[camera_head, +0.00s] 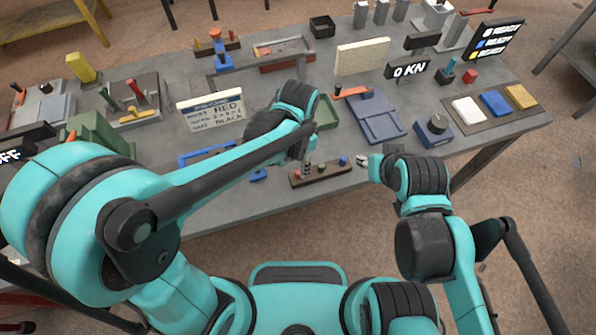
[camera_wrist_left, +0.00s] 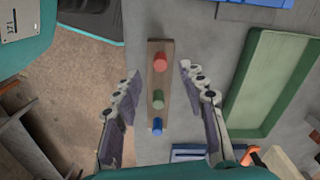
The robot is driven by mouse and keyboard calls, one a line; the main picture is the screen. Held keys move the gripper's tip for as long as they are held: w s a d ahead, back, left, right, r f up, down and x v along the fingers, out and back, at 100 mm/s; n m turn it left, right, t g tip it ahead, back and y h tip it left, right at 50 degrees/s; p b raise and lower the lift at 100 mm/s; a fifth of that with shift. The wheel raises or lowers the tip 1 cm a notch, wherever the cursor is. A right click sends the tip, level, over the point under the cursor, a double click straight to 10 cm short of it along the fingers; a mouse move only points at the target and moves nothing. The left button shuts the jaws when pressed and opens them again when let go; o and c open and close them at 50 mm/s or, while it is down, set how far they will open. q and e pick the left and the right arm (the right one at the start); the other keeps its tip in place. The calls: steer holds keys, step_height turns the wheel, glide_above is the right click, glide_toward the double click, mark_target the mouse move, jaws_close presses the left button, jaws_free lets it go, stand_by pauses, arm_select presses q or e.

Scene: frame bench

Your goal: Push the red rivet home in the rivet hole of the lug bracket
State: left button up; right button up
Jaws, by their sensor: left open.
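The red rivet (camera_wrist_left: 160,62) stands at one end of a narrow brown wooden strip (camera_wrist_left: 158,80), in line with a green rivet (camera_wrist_left: 158,98) and a blue rivet (camera_wrist_left: 157,126). In the head view the strip (camera_head: 328,176) lies near the bench's front edge. My left gripper (camera_wrist_left: 160,69) is open above the strip, with its fingers apart on either side of the red rivet and nothing held. It also shows in the head view (camera_head: 307,164), partly hidden by its arm. My right gripper (camera_head: 363,160) is right of the strip; its jaw opening is unclear. I cannot identify the lug bracket or its hole with certainty.
A green tray (camera_wrist_left: 278,85) lies right of the strip in the wrist view. The bench's front edge is close to the strip.

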mark_target(298, 172)
arm_select(q)
step_height(298, 172, down, 6)
steer(key=shift+r+b, duration=0.1)
steer(key=shift+b, duration=0.9)
jaws_close()
